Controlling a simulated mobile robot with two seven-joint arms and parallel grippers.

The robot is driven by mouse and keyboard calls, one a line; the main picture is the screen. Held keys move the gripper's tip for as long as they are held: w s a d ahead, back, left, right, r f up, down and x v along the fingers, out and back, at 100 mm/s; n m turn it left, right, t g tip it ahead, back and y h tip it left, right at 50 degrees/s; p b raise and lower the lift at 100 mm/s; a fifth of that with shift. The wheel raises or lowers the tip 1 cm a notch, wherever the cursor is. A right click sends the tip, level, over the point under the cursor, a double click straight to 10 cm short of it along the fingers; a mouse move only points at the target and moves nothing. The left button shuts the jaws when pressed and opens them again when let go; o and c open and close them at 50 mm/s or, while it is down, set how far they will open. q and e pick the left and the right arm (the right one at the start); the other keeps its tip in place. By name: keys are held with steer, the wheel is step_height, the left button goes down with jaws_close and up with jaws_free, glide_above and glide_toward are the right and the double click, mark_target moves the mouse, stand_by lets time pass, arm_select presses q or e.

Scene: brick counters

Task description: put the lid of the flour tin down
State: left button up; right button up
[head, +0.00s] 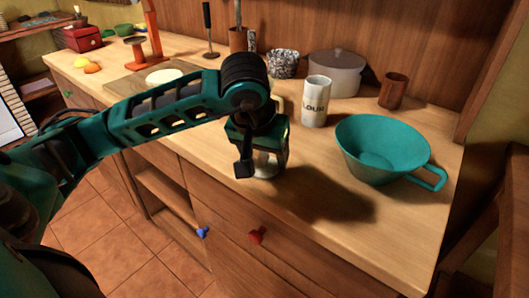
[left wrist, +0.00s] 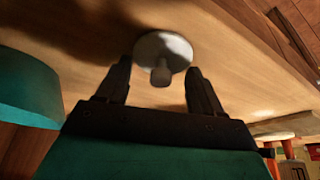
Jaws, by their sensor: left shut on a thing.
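The flour tin (head: 315,103) is a white upright cylinder with dark lettering, standing on the wooden counter left of the teal pan. My left gripper (head: 262,168) is over the counter's front part, to the left of and nearer than the tin. It is shut on the lid (left wrist: 172,44), a pale round disc with a knob, which shows between the fingers (left wrist: 161,78) in the left wrist view. In the head view the lid (head: 267,165) is mostly hidden behind the gripper. I cannot tell whether it touches the counter. My right gripper is not in view.
The teal handled pan (head: 382,148) stands at the right. A lidded pot (head: 336,74), a brown cup (head: 393,91) and a speckled pot (head: 283,64) stand behind. A cutting board (head: 150,84) lies at the left. The front counter (head: 330,175) is clear.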

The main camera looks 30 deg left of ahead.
arm_select(q)
steer(key=o, duration=0.6)
steer(key=shift+f, duration=0.2)
steer(key=shift+c, duration=0.2)
steer(key=o, duration=0.4)
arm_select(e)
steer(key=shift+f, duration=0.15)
arm_select(q)
steer(key=shift+o, duration=0.2)
steer(key=shift+r, duration=0.1)
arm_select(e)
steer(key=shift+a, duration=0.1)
arm_select(q)
steer(key=shift+r, duration=0.2)
steer(key=p+v, duration=0.2)
steer(key=v, duration=1)
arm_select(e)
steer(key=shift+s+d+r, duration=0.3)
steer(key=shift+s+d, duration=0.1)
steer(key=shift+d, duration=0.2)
arm_select(q)
steer(key=shift+f, duration=0.1)
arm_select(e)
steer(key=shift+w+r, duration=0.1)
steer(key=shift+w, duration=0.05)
